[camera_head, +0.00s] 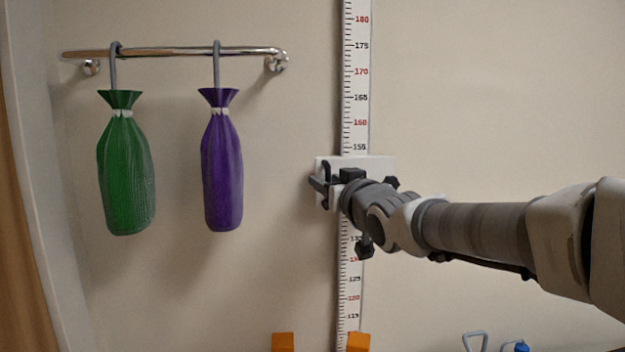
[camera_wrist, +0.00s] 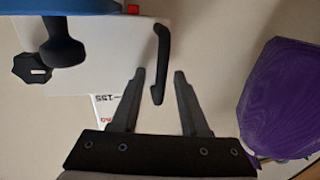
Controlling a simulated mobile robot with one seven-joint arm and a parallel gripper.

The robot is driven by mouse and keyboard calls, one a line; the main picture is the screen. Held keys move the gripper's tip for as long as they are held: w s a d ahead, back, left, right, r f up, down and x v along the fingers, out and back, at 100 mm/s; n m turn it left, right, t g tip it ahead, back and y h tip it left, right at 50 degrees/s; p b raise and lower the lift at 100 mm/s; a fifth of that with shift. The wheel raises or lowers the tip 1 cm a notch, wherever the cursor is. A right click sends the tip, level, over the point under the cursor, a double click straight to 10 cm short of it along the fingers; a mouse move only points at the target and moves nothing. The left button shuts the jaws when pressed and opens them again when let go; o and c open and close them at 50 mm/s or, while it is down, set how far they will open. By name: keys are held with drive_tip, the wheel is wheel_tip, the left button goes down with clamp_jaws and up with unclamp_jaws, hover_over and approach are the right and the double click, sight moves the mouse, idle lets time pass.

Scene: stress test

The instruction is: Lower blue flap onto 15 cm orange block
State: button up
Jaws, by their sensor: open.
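A blue edge (camera_wrist: 75,5), which looks like the blue flap, shows at the top left of the wrist view; most of it is out of frame. It joins a white plate (camera_wrist: 105,60) with a black bar handle (camera_wrist: 162,50). In the head view the white plate (camera_head: 380,163) sits on the wall ruler, partly behind my arm. My gripper (camera_wrist: 160,74) is open, and the handle's lower end appears between its fingers; I cannot tell whether they touch. In the head view my gripper (camera_head: 322,184) is at the plate's left side. Two orange pieces (camera_head: 283,342) (camera_head: 358,342) show at the bottom edge, cut off; their heights cannot be read.
A ruler (camera_head: 356,80) runs up the wall. A green bag (camera_head: 126,180) and a purple bag (camera_head: 221,175) hang from a metal rail (camera_head: 170,52) at left. The purple bag (camera_wrist: 285,95) is close at right in the wrist view. A black star knob (camera_wrist: 30,68) sticks out from the plate.

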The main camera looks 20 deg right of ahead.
clamp_jaws()
idle(0.3)
idle(1.2)
